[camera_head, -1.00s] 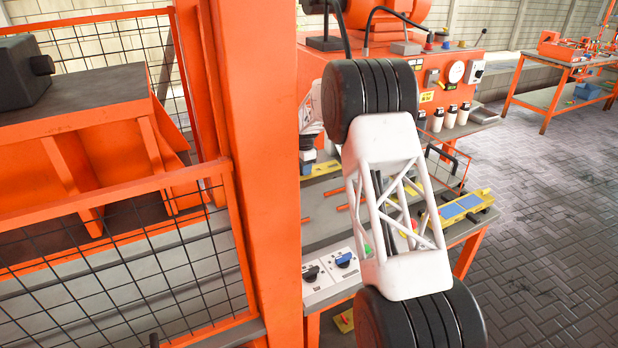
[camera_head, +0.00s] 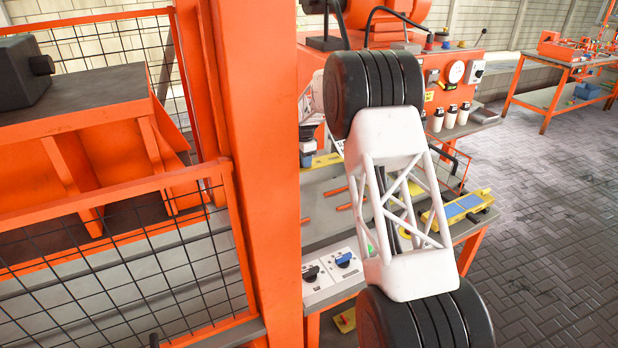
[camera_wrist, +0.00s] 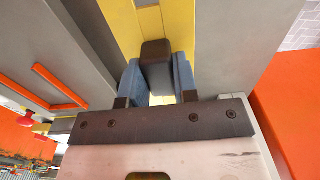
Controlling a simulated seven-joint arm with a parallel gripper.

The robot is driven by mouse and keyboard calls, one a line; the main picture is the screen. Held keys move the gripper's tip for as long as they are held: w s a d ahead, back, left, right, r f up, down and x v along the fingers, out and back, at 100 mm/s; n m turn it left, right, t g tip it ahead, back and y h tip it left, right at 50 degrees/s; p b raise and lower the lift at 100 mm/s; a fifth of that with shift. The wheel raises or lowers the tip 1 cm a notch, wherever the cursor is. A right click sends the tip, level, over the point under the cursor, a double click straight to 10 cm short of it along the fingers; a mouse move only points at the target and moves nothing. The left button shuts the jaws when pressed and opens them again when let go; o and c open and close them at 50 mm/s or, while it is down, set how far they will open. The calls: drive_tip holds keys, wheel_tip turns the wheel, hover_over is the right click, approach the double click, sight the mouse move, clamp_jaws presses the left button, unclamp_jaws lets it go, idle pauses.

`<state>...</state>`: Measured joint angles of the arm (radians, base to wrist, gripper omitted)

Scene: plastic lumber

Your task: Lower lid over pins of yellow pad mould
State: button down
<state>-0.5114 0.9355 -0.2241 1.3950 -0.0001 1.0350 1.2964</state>
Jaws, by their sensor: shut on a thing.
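In the wrist view my gripper (camera_wrist: 157,75) has its two blue fingers closed on the sides of a dark block (camera_wrist: 155,50), which looks like a handle. A yellow strip (camera_wrist: 128,22) runs behind the block, and some yellow shows between the fingers. I cannot tell lid from mould here, and no pins show. In the head view the gripper (camera_head: 307,158) is partly hidden by the orange post, beside a yellow piece (camera_head: 326,160). Another yellow piece with a blue pad (camera_head: 462,206) lies at the bench's right edge.
An orange post (camera_head: 258,170) and mesh fence (camera_head: 120,270) stand at the left. Orange rods (camera_head: 358,192) lie on the grey bench top. A switch box (camera_head: 330,277) is at the front. A machine panel with a gauge (camera_head: 457,72) stands behind. Open floor is at the right.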

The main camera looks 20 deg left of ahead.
idle(0.3)
drive_tip(key=d+r+n, duration=0.1)
drive_tip(key=d+r, duration=0.2)
drive_tip(key=d, duration=0.6)
drive_tip(key=d+r+n, duration=0.2)
drive_tip(key=d+r, duration=0.2)
drive_tip(key=d, duration=0.5)
drive_tip(key=d+r+n, duration=0.1)
drive_tip(key=d+r, duration=0.3)
drive_tip(key=d, duration=0.5)
drive_tip(key=shift+s+d+n, duration=0.15)
drive_tip(key=shift+d+n, duration=0.1)
drive_tip(key=shift+n, duration=0.15)
drive_tip(key=s+d+r+n, duration=0.1)
drive_tip(key=s+d+r, duration=0.2)
drive_tip(key=d, duration=0.6)
drive_tip(key=s+d+r+n, duration=0.2)
drive_tip(key=s+d, duration=0.1)
drive_tip(key=d, duration=0.5)
drive_tip(key=s+d+r+n, duration=0.1)
drive_tip(key=s+d+r, duration=0.25)
drive_tip(key=d, duration=0.55)
drive_tip(key=w+d+f+m, duration=0.4)
drive_tip(key=f+m, duration=0.4)
drive_tip(key=f, duration=0.2)
drive_tip(key=shift+w+d+m, duration=0.2)
drive_tip(key=shift+w+m, duration=0.2)
drive_tip(key=shift+w, duration=0.05)
drive_tip(key=shift+f, duration=0.1)
